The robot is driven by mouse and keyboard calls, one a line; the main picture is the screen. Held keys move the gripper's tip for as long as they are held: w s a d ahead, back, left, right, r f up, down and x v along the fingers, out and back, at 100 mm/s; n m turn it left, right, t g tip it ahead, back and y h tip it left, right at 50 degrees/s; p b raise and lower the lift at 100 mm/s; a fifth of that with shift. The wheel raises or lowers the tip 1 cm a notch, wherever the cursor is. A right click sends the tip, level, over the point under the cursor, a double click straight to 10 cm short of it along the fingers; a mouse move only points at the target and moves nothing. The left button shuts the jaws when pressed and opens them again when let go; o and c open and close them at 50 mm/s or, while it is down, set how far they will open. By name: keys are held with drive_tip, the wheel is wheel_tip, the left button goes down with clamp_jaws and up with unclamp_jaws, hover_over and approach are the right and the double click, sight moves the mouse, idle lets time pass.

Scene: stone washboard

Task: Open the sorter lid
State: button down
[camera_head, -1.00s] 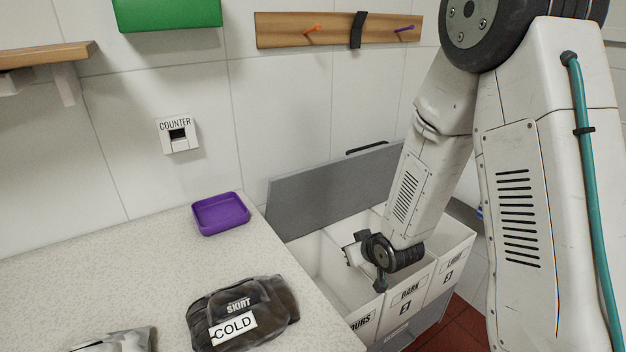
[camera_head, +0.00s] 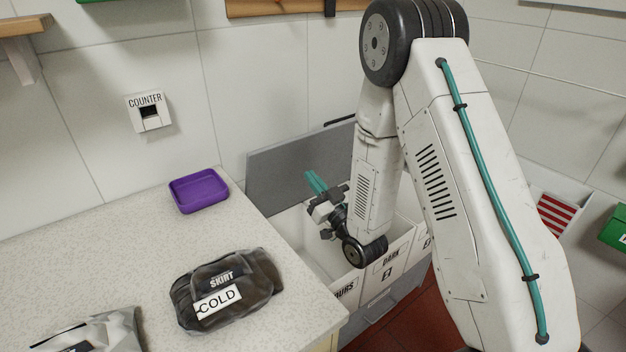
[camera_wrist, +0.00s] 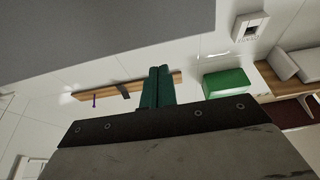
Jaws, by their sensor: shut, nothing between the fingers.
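The sorter (camera_head: 378,275) is a white bin with labelled compartments, one marked DARK, beside the counter. Its grey lid (camera_head: 290,165) stands raised and leaning back at the wall side, with a dark handle on its top edge. My gripper (camera_head: 315,182) is shut and empty, its teal fingers pointing up and left in front of the lid, above the compartments. In the wrist view the shut teal fingers (camera_wrist: 157,86) point towards the wall, and the grey lid (camera_wrist: 90,35) fills the upper left. My arm hides part of the lid and the right compartments.
The counter (camera_head: 110,250) left of the sorter holds a purple tray (camera_head: 199,190), a dark bag labelled SKIRT and COLD (camera_head: 225,289) and a grey bag (camera_head: 95,333). A wooden peg rail (camera_head: 290,7) is on the wall above. A striped item (camera_head: 556,215) is at far right.

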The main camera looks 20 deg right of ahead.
sight(285, 144)
drive_tip(key=x, duration=1)
drive_tip(key=shift+w+r, duration=0.2)
drive_tip(key=shift+w, duration=0.15)
drive_tip(key=x, duration=0.7)
drive_tip(key=shift+w+a+r, duration=0.15)
drive_tip(key=shift+w+r, duration=0.05)
drive_tip(key=shift+s, duration=0.1)
